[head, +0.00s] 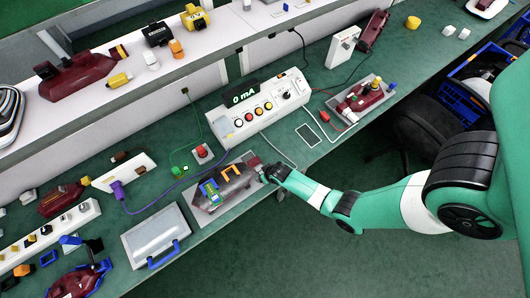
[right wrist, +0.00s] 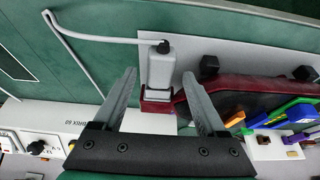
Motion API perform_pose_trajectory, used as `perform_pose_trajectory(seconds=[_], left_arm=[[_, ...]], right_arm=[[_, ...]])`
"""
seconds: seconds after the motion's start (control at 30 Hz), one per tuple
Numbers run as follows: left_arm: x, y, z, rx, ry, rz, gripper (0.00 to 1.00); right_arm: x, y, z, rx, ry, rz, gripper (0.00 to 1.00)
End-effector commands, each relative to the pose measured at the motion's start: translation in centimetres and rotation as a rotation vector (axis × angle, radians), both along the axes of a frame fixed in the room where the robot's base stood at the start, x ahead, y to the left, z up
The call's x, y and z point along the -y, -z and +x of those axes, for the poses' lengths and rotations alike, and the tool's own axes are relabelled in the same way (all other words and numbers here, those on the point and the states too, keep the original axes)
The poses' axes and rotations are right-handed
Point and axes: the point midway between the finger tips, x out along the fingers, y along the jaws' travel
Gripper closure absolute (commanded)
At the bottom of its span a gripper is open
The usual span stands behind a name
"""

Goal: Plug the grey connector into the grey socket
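The grey connector (right wrist: 160,60) shows in the right wrist view as an upright block with a white cable leaving its top. Its lower end meets a grey socket piece (right wrist: 157,96) with dark red around it, beside the dark red tail lamp (right wrist: 240,98). I cannot tell whether it is fully seated. My right gripper (right wrist: 159,73) is open, one finger on each side of the connector, with visible gaps. In the head view the right gripper (head: 268,172) is at the right end of the lamp's grey plate (head: 203,219); the connector is hard to make out there. My left gripper is not in view.
A control box (head: 258,110) reading "0 mA" stands behind the gripper. A silver case (head: 155,237) lies left of the lamp plate, a phone-like black slab (head: 307,135) to the right. The white cable (right wrist: 75,65) loops across the green bench.

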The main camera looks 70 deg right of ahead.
Motion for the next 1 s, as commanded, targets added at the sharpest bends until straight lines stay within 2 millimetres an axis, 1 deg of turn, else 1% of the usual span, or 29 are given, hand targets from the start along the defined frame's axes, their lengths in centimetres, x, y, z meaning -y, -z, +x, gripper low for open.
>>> perform_pose_trajectory(seconds=[0.17, 0.27, 0.37, 0.47, 0.6, 0.7, 0.83, 1.0], left_arm=[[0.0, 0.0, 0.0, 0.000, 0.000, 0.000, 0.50], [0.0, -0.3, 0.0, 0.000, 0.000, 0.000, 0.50], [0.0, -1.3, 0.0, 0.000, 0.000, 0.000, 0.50], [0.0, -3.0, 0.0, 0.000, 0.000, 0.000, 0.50], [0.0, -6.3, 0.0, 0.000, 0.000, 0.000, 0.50], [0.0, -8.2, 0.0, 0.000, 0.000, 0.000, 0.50], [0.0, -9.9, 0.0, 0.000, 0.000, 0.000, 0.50], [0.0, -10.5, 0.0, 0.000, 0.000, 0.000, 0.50]], right_arm=[[0.0, 0.0, 0.0, 0.000, 0.000, 0.000, 0.26], [-0.1, -0.3, -0.1, 0.000, 0.000, 0.000, 0.26], [-0.3, -1.5, -0.4, -0.001, -0.001, 0.000, 0.26], [-0.7, -3.7, -1.0, 0.000, -0.001, 0.000, 0.26], [-1.4, -6.8, -2.0, -0.002, 0.000, 0.001, 0.26], [-1.9, -8.6, -2.6, 0.000, -0.001, 0.001, 0.26], [-2.4, -10.2, -3.2, 0.000, -0.001, 0.000, 0.26], [-2.7, -10.8, -3.6, -0.001, 0.000, 0.001, 0.26]])
